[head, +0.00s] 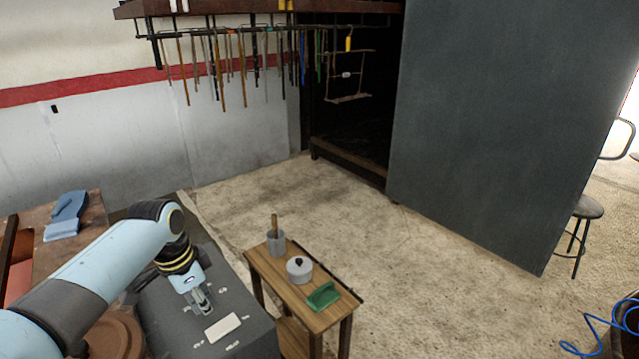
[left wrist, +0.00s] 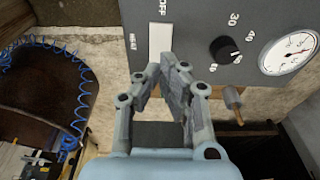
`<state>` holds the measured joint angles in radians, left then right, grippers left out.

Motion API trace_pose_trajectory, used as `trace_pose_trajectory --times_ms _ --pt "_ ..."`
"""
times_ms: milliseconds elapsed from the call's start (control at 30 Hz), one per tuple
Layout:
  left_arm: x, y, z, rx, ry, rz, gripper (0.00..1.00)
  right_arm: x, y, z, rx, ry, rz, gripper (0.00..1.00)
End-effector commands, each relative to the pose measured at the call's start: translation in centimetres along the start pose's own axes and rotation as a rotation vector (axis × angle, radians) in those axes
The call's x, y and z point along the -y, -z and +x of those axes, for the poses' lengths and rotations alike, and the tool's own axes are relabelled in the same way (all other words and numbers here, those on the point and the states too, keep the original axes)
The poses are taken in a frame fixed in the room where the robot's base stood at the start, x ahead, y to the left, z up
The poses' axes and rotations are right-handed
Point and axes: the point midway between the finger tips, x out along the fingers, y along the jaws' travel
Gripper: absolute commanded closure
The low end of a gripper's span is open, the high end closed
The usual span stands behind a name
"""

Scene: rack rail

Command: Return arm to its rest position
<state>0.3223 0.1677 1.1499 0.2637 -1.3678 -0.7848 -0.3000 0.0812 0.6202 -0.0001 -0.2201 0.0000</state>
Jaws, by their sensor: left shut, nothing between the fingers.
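My left gripper (head: 203,302) is shut and empty, just above the dark grey box (head: 246,345) at the lower left of the head view. In the left wrist view my left gripper (left wrist: 172,72) points toward the box's grey panel (left wrist: 197,45). Its fingertips are close to a white rocker switch (left wrist: 160,48), which also shows in the head view (head: 223,327). I cannot tell whether they touch the panel. My left arm (head: 95,270) reaches in from the left. My right gripper is in neither view.
A black knob (left wrist: 224,50) and a dial gauge (left wrist: 288,52) are on the panel. A small wooden table (head: 262,270) beside the box holds a grey cup (head: 276,243), a lidded pot (head: 299,270) and a green item (head: 323,296). Floor (head: 420,290) beyond is clear.

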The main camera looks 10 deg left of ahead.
Motion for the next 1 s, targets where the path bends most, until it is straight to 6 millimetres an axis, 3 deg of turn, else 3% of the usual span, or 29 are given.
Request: trace_pose_trajectory --times_ms 133,233,400,500,1000 --pt "-2.4 -2.0 -0.3 0.004 0.028 -0.052 1.0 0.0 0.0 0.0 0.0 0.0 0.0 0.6" --pt "-5.5 -4.4 -1.6 -0.001 0.07 -0.13 1.0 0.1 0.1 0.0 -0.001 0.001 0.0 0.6" --pt "-10.7 -8.4 -5.7 -0.028 0.14 -0.284 1.0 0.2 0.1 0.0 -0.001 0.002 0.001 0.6" --pt "-12.8 -10.0 -7.9 -0.046 0.166 -0.352 1.0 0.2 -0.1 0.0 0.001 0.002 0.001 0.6" --pt "-19.0 -14.9 -17.1 -0.123 0.235 -0.583 1.0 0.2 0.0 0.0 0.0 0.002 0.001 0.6"
